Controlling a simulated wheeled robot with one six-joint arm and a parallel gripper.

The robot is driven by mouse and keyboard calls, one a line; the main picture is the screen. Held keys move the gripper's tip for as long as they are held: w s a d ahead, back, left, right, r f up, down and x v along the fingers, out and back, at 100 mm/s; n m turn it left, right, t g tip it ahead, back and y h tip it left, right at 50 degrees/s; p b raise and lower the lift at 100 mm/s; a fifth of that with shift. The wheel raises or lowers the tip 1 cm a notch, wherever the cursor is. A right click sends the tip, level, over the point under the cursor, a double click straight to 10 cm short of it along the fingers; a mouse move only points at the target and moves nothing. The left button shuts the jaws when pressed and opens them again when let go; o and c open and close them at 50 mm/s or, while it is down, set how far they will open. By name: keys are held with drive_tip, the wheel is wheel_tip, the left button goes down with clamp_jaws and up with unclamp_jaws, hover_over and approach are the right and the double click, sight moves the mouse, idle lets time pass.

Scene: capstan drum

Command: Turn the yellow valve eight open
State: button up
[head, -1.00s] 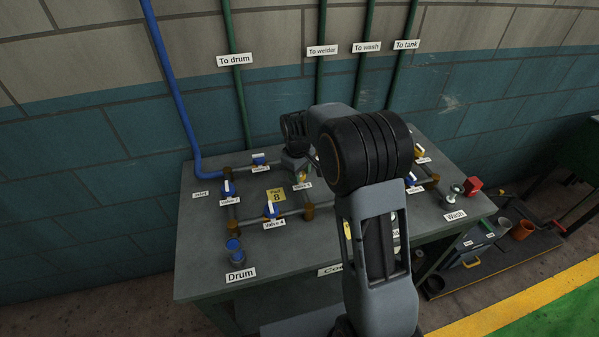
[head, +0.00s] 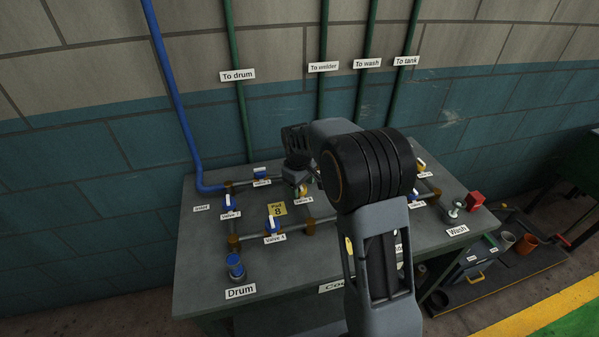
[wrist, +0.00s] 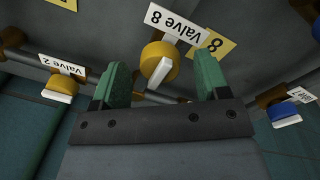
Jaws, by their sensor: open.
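The yellow valve eight (wrist: 153,56) is in the wrist view, with a white lever (wrist: 160,73) and its "Valve 8" label (wrist: 175,23). The lever lies roughly in line with my fingers. My gripper (wrist: 162,68) is open, with green fingers left and right of the valve in the picture and a gap on both sides. I cannot tell how far the fingertips are from it in depth. In the head view my gripper (head: 296,178) is over the back middle of the bench, and only a bit of the yellow valve (head: 302,190) shows below it.
Other valves stand close by: valve 2 (wrist: 60,86) at left and a blue valve (wrist: 283,112) at right in the wrist view. A yellow pad 8 plate (head: 278,209) lies on the bench (head: 205,290). Pipes run between the valves.

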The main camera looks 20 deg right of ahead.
wheel_tip(320, 180, up, 13)
drive_tip(key=shift+s+a, duration=0.3)
drive_tip(key=shift+a, duration=0.15)
